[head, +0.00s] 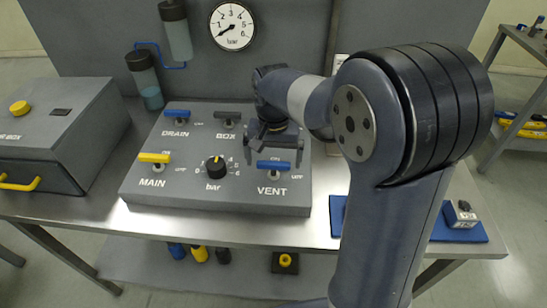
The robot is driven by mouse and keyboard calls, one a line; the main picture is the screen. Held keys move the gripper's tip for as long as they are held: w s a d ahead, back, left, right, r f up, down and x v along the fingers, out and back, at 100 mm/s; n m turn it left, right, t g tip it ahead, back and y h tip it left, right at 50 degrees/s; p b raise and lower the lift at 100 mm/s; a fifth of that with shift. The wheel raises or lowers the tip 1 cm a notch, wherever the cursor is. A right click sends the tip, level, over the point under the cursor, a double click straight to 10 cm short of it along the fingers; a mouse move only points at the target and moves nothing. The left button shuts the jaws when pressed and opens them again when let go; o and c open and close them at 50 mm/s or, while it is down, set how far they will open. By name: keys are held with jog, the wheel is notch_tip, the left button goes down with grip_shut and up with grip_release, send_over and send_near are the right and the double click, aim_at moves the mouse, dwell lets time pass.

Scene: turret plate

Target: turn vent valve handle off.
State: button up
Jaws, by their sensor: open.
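The vent valve handle (273,165) is a blue lever at the front right of the grey valve panel (215,196), above the word VENT. It lies roughly left to right, with small lettering above it and to its right. My gripper (276,152) is open and points down just above and behind the vent handle. From this view I cannot tell whether its fingers touch the handle.
The panel also bears a blue DRAIN lever (177,113), a dark BOX lever (228,115), a yellow MAIN lever (154,158) and a black bar knob (215,167). A grey box (62,125) stands left. A pressure gauge (232,27) is on the back wall.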

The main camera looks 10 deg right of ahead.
aim_at(274, 163)
notch_tip(274, 163, up, 10)
jog(key=shift+r, duration=0.2)
dwell(0.3)
notch_tip(274, 163, down, 11)
jog(key=shift+r, duration=0.15)
dwell(0.3)
dwell(0.4)
